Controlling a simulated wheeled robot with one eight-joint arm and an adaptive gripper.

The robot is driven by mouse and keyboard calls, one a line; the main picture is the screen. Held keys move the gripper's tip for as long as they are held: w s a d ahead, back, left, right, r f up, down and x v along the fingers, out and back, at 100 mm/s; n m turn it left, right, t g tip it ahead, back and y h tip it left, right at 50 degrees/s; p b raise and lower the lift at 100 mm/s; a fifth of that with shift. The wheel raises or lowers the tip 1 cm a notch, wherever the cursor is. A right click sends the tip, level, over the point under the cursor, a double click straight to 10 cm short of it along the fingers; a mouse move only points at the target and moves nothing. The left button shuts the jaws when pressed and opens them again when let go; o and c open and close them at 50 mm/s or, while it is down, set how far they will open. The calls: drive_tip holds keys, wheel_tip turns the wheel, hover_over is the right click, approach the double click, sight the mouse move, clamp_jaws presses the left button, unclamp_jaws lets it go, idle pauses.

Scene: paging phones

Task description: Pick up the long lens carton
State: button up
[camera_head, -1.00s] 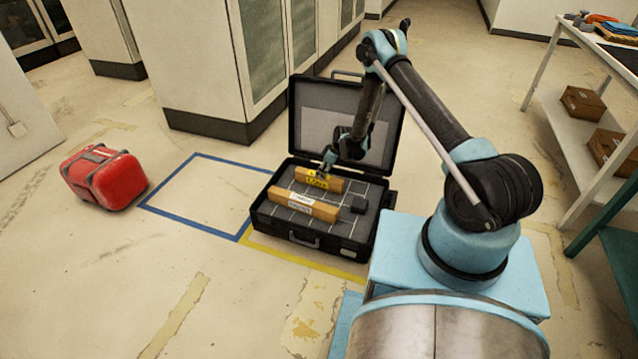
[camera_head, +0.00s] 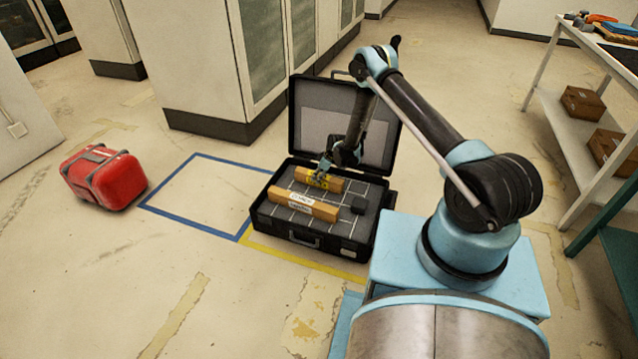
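An open black case (camera_head: 346,254) lies on the floor with its lid up at the back. Two tan cartons lie in its gridded tray. The front one, the longer carton (camera_head: 277,194), has white labels. The back one, the shorter carton (camera_head: 336,185), has a yellow label and is partly covered by my gripper. My gripper (camera_head: 320,174) points down at the back carton, at its upper left part. The fingers are too small to tell whether they are open or touching it. The front carton is clear of my gripper.
A red bag (camera_head: 110,182) lies on the floor at left. Cabinets (camera_head: 215,70) stand behind the case. A shelf table (camera_head: 560,110) is at right. The blue-taped floor square (camera_head: 205,195) is empty.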

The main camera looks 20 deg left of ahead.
drive_tip(key=shift+c, duration=1.4)
drive_tip(key=shift+r, duration=0.1)
